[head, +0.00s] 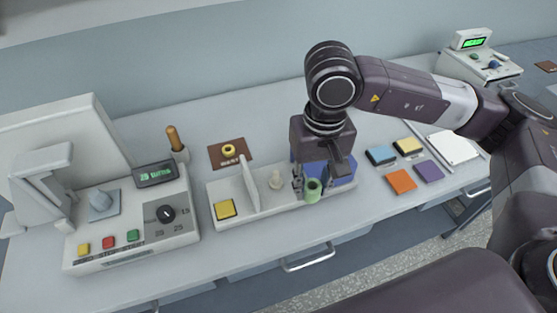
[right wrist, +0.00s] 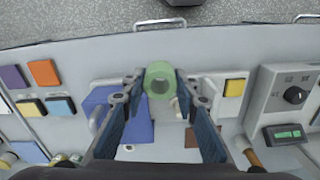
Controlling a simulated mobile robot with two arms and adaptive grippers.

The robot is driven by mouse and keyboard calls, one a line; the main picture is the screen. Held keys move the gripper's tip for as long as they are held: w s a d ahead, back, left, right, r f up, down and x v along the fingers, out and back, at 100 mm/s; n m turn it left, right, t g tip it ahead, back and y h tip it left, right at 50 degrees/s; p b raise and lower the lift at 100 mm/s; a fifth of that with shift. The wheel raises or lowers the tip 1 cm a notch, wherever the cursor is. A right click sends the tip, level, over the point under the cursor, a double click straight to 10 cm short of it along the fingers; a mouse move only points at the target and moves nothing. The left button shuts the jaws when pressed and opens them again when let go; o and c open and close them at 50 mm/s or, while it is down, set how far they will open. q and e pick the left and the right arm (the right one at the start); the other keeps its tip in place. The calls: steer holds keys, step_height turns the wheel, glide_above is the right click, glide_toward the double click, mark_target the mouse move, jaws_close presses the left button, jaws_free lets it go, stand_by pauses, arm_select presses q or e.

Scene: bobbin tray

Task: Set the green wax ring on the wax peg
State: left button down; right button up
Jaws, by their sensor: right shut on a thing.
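The green wax ring (head: 313,194) is a short pale-green hollow cylinder. My right gripper (head: 312,186) is shut on it, above the right part of the white bobbin tray (head: 240,229). The ring also shows between the fingertips in the right wrist view (right wrist: 158,92), its hole facing the camera. A cream peg (head: 277,181), likely the wax peg, stands upright in the tray, left of the gripper and apart from the ring. My left gripper is not in view.
A thin white divider (head: 249,184) stands left of the peg, with a yellow pad (head: 225,209) beyond it. A yellow ring (head: 229,150) lies on a brown mat (head: 244,161) behind. A control machine (head: 130,245) stands left; coloured squares (head: 401,181) lie right.

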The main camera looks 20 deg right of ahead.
mark_target(276, 172)
steer(key=w+a+f+m, duration=0.1)
steer(key=w+m, duration=0.3)
steer(key=w+a+f+m+p, duration=0.1)
steer(key=w+m, duration=0.3)
steer(key=m, duration=0.1)
steer(key=w+a+f+m+p, duration=0.1)
steer(key=w+f+m, duration=0.1)
steer(key=w+m, duration=0.2)
steer(key=shift+w+a+m, duration=0.1)
steer(key=shift+a+m, duration=0.2)
steer(key=shift+f, duration=0.25)
steer(key=shift+w+f+b, duration=0.1)
steer(key=shift+f+b, duration=0.5)
steer(key=shift+f, duration=1.2)
steer(key=shift+b, duration=0.65)
steer(key=shift+f+b, duration=1)
steer(key=o, duration=1)
steer(key=shift+o, duration=0.2)
